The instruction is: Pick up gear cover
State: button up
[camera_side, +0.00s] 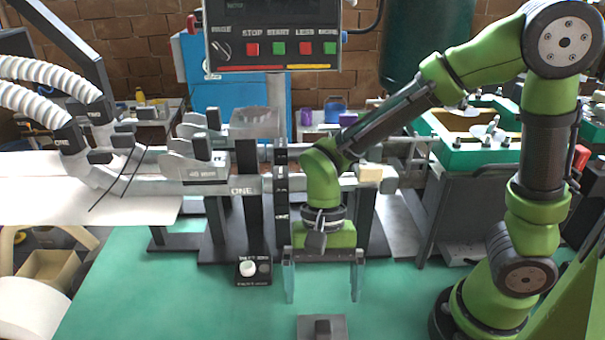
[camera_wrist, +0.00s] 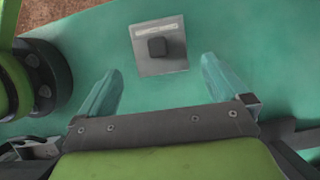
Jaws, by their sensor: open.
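The gear cover looks to be the grey square plate (camera_side: 322,328) with a dark block-shaped knob on top, lying on the green table at the bottom edge of the side view, partly cut off. In the wrist view the whole plate (camera_wrist: 160,62) shows, with a light label strip beside its knob. My gripper (camera_side: 322,296) points down above the table, its two pale blue fingers wide apart with nothing between them. In the wrist view my gripper (camera_wrist: 160,78) has the plate beyond its fingertips, roughly between their lines, and apart from them.
A small black holder (camera_side: 253,271) with a white round piece stands left of my gripper. Behind it is a dark machine frame (camera_side: 230,215) with upright posts. A control panel (camera_side: 272,38) hangs above. The green table (camera_side: 150,300) is clear at front left.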

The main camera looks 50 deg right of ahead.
aim_at(323, 323)
jog(key=x, duration=0.8)
jog(key=shift+s+a+f, duration=0.15)
jog(key=shift+s+f, duration=0.05)
jog(key=shift+f, duration=0.1)
jog(key=c, duration=0.8)
